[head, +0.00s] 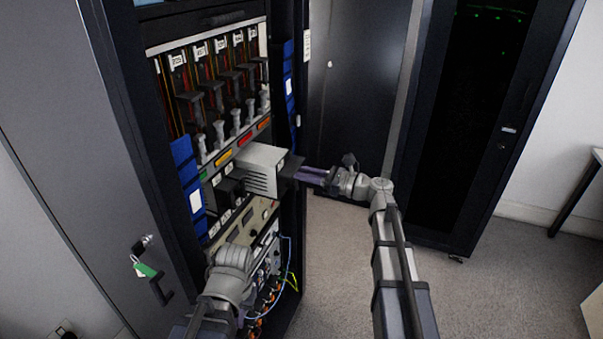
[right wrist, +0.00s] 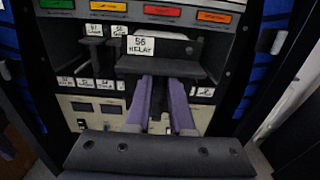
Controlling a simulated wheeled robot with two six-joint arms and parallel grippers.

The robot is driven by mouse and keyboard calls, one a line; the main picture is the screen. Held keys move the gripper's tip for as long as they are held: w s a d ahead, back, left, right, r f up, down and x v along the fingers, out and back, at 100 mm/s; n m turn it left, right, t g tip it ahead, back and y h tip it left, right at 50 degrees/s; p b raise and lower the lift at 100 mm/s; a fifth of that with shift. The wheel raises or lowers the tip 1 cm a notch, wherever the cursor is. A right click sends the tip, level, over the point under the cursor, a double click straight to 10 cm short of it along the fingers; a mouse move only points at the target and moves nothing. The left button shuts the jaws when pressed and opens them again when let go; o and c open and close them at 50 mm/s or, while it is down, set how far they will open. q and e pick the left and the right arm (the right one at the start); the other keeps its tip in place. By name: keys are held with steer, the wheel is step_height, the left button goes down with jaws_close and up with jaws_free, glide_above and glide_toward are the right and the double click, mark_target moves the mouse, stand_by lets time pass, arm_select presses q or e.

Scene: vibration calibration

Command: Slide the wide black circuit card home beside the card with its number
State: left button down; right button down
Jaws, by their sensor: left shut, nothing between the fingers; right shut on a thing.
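The wide circuit card is a grey vented body (head: 262,170) with a black front, sticking out of the rack's middle bay in the head view. In the right wrist view its black front (right wrist: 190,68) carries a white label (right wrist: 141,45) reading 56 RELAY. My right gripper (head: 305,174) is shut on this front; its purple fingers (right wrist: 160,105) show in the wrist view. A narrower black module (right wrist: 94,45) with a small label is left of the card. My left gripper (head: 230,262) is shut and empty, low before the rack; its fingertips are hard to see.
Green, yellow, red and orange tags (right wrist: 162,10) line the strip above the bay. Labelled cards with levers (head: 220,90) fill the upper rack. Below are an instrument panel (head: 245,220) and loose cables (head: 288,265). An open door (head: 350,80) stands right; the floor there is clear.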

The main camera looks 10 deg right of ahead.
mark_target(288, 169)
steer(key=shift+x, duration=1.85)
steer(key=shift+x, duration=2.95)
steer(key=shift+w+a, duration=0.3)
steer(key=shift+a, duration=0.05)
steer(key=shift+w+a+f, duration=0.1)
steer(key=shift+w+a, duration=0.25)
steer(key=shift+a, duration=0.15)
steer(key=shift+w+a, duration=0.3)
steer(key=shift+a, duration=0.15)
steer(key=c, duration=0.7)
jaws_free()
steer(key=shift+f+b, duration=0.6)
steer(key=shift+b, duration=0.15)
